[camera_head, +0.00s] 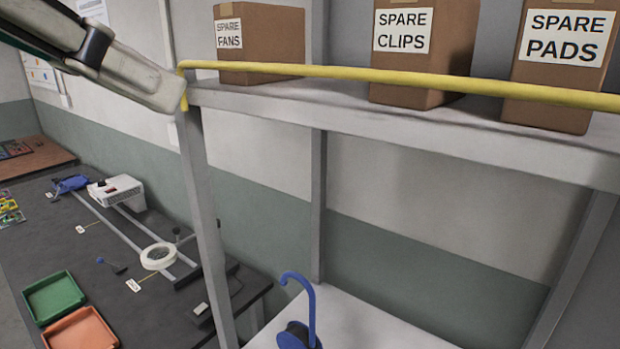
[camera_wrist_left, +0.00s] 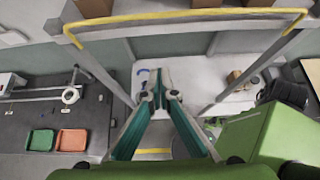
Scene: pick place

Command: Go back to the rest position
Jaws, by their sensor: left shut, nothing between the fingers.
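My left gripper (camera_head: 168,92) reaches in from the upper left of the head view. Its tip is in front of the left end of a yellow rail (camera_head: 400,78) on a grey shelf; I cannot tell whether they touch. In the left wrist view the two teal-lined fingers of the left gripper (camera_wrist_left: 159,82) come together at their tips with nothing between them. My right gripper is not seen in the head view, and I cannot make it out in the left wrist view.
Boxes marked SPARE FANS (camera_head: 262,45), SPARE CLIPS (camera_head: 420,60) and SPARE PADS (camera_head: 562,60) stand on the shelf (camera_head: 330,112). A dark workbench (camera_head: 150,310) lower left holds a green tray (camera_head: 52,298), an orange tray (camera_head: 80,330) and a tape roll (camera_head: 158,256). A blue hook (camera_head: 305,290) stands on a white surface.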

